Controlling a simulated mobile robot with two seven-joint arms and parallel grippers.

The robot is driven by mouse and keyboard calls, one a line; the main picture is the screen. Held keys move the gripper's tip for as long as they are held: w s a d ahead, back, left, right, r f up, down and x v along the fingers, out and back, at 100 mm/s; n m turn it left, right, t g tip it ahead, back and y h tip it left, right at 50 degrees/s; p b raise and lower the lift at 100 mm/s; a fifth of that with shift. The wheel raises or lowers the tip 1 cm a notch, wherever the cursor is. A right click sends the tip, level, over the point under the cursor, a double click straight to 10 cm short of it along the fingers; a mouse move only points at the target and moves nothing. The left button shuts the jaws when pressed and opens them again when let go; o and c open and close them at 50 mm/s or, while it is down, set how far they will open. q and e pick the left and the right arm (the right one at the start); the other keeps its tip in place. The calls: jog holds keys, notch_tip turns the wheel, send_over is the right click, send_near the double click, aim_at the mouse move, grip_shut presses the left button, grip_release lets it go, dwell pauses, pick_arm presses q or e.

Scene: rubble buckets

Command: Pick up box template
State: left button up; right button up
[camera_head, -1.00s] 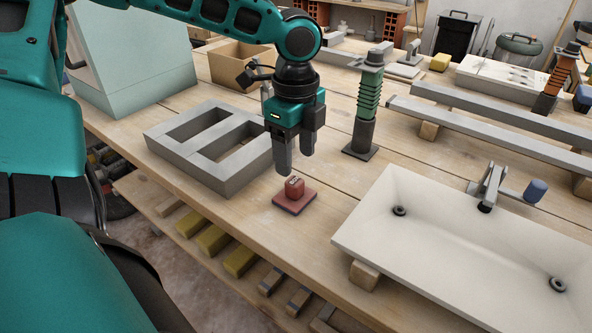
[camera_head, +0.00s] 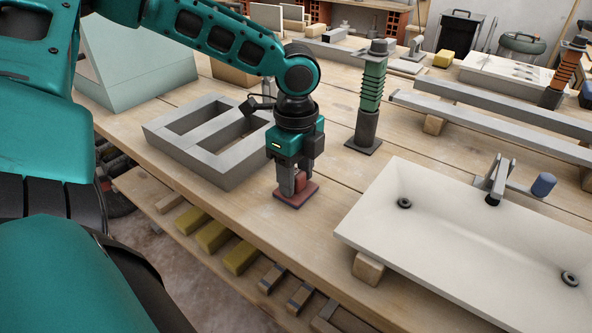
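A small red piece (camera_head: 296,197) lies on the wooden table near its front edge. It has a flat square base and a small block on top. My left gripper (camera_head: 297,183) points straight down over it, with its fingers low around the block. The fingers hide part of the block, and I cannot tell whether they are apart or pressed on it. The base is flat on the table. My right gripper is not in view.
A grey frame with two openings (camera_head: 190,161) lies just left of the gripper. A green-ribbed column (camera_head: 371,90) stands behind to the right. A white sink (camera_head: 450,222) with a tap lies at the right. Yellow blocks (camera_head: 213,236) are on a lower shelf.

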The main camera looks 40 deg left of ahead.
pick_arm(q)
jog(key=c, duration=0.7)
jog(key=shift+c, duration=0.2)
notch_tip(320, 180, up, 16)
jog(key=p, duration=0.5)
notch_tip(320, 180, up, 4)
jog(key=p, duration=0.1)
send_over(296, 172)
